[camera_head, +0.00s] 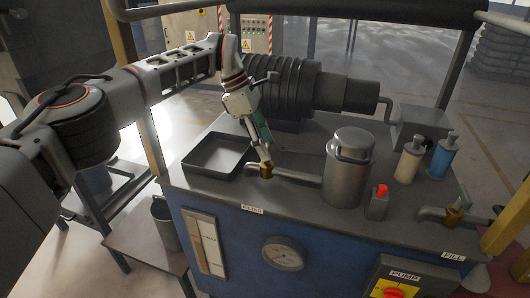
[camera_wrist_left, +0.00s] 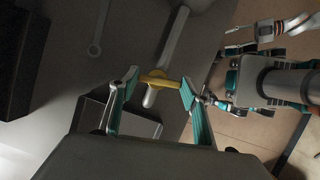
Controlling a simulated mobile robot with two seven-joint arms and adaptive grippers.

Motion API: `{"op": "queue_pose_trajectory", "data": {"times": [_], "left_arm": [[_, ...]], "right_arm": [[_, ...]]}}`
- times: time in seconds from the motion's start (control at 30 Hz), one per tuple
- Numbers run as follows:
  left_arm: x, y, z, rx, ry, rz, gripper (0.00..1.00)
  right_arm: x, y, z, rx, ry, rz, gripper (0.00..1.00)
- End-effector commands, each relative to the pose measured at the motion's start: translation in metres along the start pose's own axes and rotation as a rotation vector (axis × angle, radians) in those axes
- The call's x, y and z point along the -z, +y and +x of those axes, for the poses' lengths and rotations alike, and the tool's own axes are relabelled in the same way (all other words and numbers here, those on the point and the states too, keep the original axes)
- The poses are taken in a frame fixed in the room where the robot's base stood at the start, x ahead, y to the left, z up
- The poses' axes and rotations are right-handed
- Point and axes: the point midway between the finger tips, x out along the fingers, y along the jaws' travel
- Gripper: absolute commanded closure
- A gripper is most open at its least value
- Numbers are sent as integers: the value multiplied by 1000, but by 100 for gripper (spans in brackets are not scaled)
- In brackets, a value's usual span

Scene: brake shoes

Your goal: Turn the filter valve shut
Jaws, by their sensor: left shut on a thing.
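The filter valve (camera_head: 265,171) is a brass-coloured body on a grey pipe, behind the FILTER label (camera_head: 252,209) on the bench top. In the left wrist view, its yellow brass part (camera_wrist_left: 160,79) lies between my left fingertips. My left gripper (camera_head: 266,160) reaches down onto the valve from above, and its teal-padded fingers (camera_wrist_left: 159,80) are shut on it. The fingers partly hide the valve's handle, so its exact angle is hard to tell. Teal and white parts of mine show at the right of the wrist view; I cannot make out the right fingers' state.
A black tray (camera_head: 217,157) lies left of the valve. A grey metal canister (camera_head: 348,165) stands to its right, with a red-capped bottle (camera_head: 377,203) beside it. Cream (camera_head: 409,160) and blue (camera_head: 442,158) bottles stand further right. The FILL valve (camera_head: 453,215) is at the right edge.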

Motion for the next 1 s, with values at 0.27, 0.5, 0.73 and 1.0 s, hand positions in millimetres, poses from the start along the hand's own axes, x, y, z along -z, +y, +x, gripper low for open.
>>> {"op": "queue_pose_trajectory", "data": {"times": [0.27,0.5,0.73,1.0], "left_arm": [[5,2,12,56,1,111,74],[3,2,7,74,3,166,74],[2,1,3,78,4,184,74],[1,1,1,77,4,185,74]], "right_arm": [[-16,12,20,-27,0,-33,60],[-15,8,22,-19,10,-38,60],[2,12,24,-19,43,-48,60],[0,10,24,-15,40,-47,60]]}}
